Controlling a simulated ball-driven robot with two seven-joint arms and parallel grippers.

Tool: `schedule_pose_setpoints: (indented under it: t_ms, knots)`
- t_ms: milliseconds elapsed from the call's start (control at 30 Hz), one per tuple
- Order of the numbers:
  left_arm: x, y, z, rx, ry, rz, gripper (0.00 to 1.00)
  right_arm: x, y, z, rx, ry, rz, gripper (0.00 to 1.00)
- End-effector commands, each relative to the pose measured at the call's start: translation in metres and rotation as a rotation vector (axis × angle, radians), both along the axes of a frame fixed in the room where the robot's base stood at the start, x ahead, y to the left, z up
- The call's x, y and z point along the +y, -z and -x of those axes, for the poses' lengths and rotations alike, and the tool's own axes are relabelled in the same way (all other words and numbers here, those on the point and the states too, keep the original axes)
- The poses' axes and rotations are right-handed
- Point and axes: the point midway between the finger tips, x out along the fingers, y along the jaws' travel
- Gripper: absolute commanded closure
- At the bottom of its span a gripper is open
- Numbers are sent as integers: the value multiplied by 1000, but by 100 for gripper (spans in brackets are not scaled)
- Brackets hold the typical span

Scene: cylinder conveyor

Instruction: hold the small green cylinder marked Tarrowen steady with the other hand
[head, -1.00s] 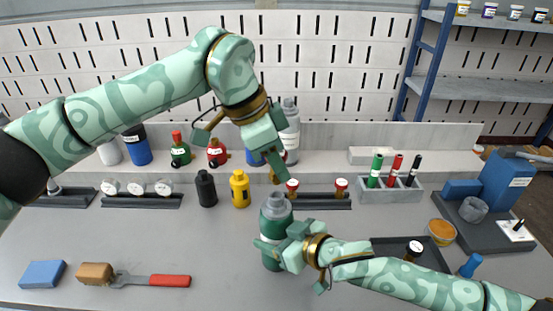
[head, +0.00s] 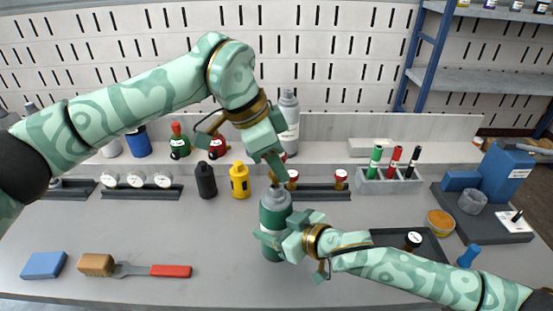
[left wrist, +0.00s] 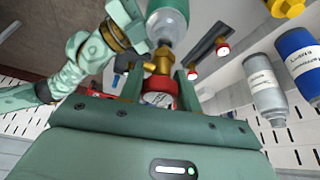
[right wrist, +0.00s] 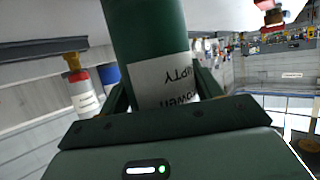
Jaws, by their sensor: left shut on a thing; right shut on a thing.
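The small green cylinder (head: 275,212) with a grey neck stands upright at the middle of the bench. My right gripper (head: 274,239) is shut around its body from the right. In the right wrist view, the cylinder's white label (right wrist: 165,82) is upside down; parts of "Tarrowen" and "EMPTY" can be read. My left gripper (head: 274,172) is just above the cylinder's top. In the left wrist view, it is shut on a red gauge with a brass stem (left wrist: 161,84). The stem's end is at the cylinder's neck; I cannot tell if they touch.
A rack (head: 320,192) with red gauges lies behind the cylinder. Black (head: 206,182) and yellow (head: 239,182) bottles stand to the left. A dark tray (head: 385,238) lies behind my right arm. A red-handled brush (head: 170,271) and blue block (head: 44,265) lie front left.

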Motion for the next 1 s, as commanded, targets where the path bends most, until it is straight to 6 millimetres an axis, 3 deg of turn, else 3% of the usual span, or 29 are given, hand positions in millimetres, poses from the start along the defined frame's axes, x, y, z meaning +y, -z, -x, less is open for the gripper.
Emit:
schedule_pose_setpoints:
  t_ms: [1000]
  knots:
    - [0, 5, 0, 0, 0, 0, 92, 0, 0, 0, -1, 0, -1, 63]
